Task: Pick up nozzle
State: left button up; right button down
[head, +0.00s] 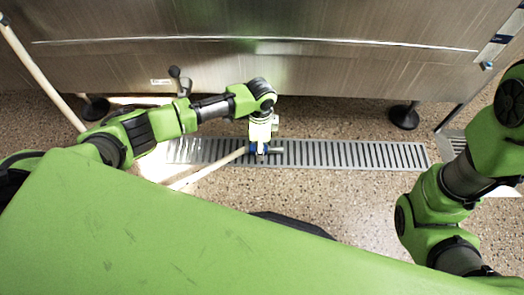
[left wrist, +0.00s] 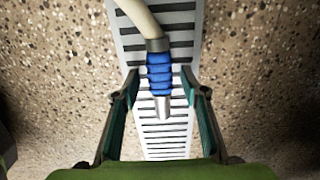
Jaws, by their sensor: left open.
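The nozzle (left wrist: 160,75) has a ribbed blue grip, a metal tip and a cream hose joined to its far end. In the left wrist view it lies between the two fingers of my left gripper (left wrist: 159,88), which is open, with a gap on each side. In the head view the nozzle (head: 259,149) shows as a small blue patch over the floor grate, partly covered by my left gripper (head: 262,140). I cannot tell the height between the nozzle and the grate. My right arm is at the right of the head view, but its gripper is out of view.
A slotted metal drain grate (head: 340,155) runs across the speckled floor (head: 350,205). A stainless steel unit (head: 330,60) on black feet (head: 404,116) stands behind it. The cream hose (head: 208,170) runs off to the left. The floor to the right of the nozzle is clear.

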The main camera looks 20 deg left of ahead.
pick_arm(q)
jog(key=shift+r, duration=0.1)
jog(key=shift+c, duration=0.3)
grip_shut()
